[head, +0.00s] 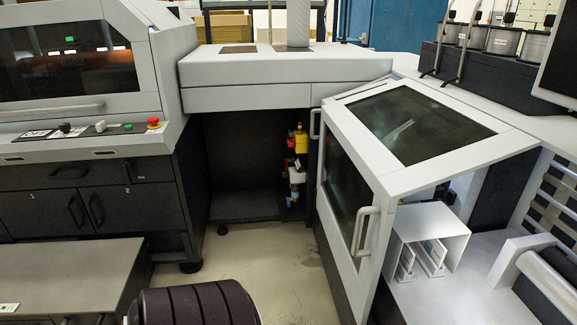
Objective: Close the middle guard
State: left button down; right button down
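A light grey guard (382,190) stands right of centre in the head view. It has a dark window in its sloped top (412,122) and another dark window in its front panel (347,190). A curved handle (365,232) is at the front panel's near edge, and a second handle (315,122) is at its far edge. The guard stands out from the machine, and the space behind its near edge is open to view, with a small white box-shaped part (437,228) inside. Neither of my grippers shows in the head view.
A console with a red button (153,122) and a dark window is at left. A low grey table (65,272) stands at front left. A dark ribbed round thing (195,303) is at the bottom edge. Bare floor (270,262) lies between the table and the guard.

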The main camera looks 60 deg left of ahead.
aim_at(392, 142)
jog(key=u, duration=1.7)
